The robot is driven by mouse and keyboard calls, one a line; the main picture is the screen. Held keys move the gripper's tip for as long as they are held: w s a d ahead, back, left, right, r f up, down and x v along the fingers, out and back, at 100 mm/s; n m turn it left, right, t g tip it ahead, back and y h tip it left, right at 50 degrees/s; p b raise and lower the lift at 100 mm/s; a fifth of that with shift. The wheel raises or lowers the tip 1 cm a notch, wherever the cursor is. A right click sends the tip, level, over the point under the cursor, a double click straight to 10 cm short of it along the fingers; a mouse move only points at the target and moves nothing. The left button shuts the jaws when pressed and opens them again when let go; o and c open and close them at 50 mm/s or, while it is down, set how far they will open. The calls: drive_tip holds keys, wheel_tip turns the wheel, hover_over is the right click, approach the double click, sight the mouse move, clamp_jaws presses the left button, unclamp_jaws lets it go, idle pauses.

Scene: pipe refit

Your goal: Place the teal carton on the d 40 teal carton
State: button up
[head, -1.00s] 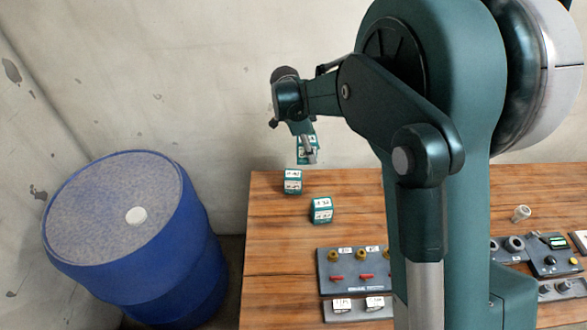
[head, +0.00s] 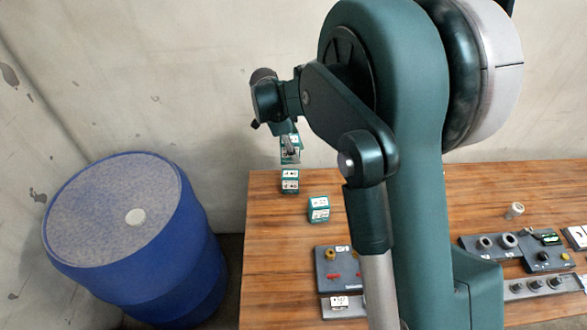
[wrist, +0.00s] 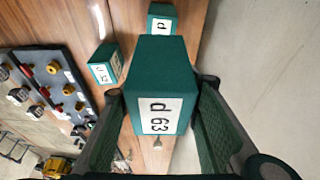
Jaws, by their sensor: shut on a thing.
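My gripper (head: 290,146) is shut on a teal carton (head: 291,157) in the head view, held up at the back left of the table. In the wrist view the fingers (wrist: 160,92) clasp both sides of this carton (wrist: 172,78), whose label reads d 63. A second teal carton (head: 290,182) stands on the table just below the held one in the picture, apart from it; it also shows in the wrist view (wrist: 161,20), its number unclear. A third teal carton (head: 318,209) stands to its right; its wrist-view label (wrist: 107,63) is hard to read, perhaps 32.
A wooden table (head: 270,255) holds a grey valve panel (head: 331,268) in front of the cartons and more fittings (head: 518,248) at the right. A large blue barrel (head: 125,235) stands left of the table. A bare wall is behind.

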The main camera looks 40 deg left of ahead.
drive_tip(key=shift+f, duration=2.15)
drive_tip(key=shift+f, duration=0.1)
drive_tip(key=shift+f, duration=1.75)
drive_tip(key=shift+f, duration=0.15)
drive_tip(key=o, duration=1.1)
drive_tip(key=shift+c, duration=0.2)
drive_tip(key=v, duration=1.2)
